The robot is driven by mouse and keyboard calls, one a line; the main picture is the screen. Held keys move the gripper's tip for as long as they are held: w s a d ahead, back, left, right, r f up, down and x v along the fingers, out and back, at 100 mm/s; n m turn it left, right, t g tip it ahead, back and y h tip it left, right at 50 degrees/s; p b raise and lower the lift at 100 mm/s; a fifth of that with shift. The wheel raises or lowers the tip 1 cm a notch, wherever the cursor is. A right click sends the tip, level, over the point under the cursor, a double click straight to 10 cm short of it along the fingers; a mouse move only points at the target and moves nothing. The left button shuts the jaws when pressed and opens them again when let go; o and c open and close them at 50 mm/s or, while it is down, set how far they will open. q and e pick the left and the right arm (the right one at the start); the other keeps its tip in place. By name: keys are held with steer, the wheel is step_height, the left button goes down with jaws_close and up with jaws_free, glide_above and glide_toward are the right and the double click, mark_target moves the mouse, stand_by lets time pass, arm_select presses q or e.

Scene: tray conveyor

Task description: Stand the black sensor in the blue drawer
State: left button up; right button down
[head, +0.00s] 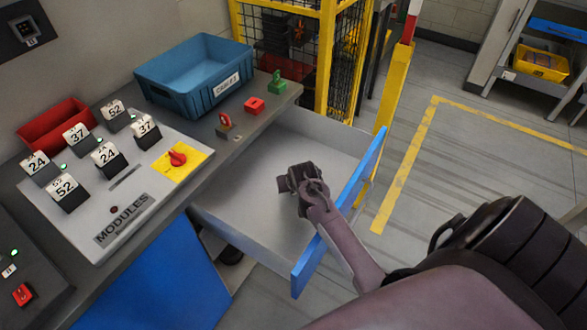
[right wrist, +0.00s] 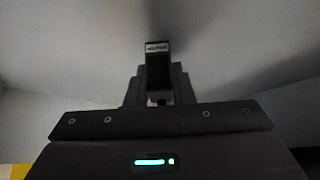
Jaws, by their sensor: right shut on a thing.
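The blue drawer (head: 362,178) is pulled open, with a blue front and a bare grey inside. My right gripper (head: 292,182) reaches over the blue front and is down inside the drawer space. In the right wrist view the gripper (right wrist: 158,90) is shut on a small dark block with a pale marked end, which looks like the black sensor (right wrist: 158,66). In the head view the sensor is mostly hidden by the gripper; I cannot tell whether it touches the drawer floor. My left gripper is not in view.
The counter holds a blue bin (head: 195,80), a red bin (head: 55,125), a modules panel (head: 110,200) with several numbered blocks, and small red and green items. A yellow mesh cage (head: 290,50) and yellow post (head: 395,90) stand behind the drawer. The drawer floor around the gripper is clear.

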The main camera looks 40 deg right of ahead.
steer(key=shift+f, duration=0.2)
steer(key=shift+f, duration=0.15)
steer(key=c, duration=1.3)
jaws_free()
steer(key=shift+o, duration=0.2)
steer(key=shift+r, duration=0.2)
steer(key=v, duration=1.2)
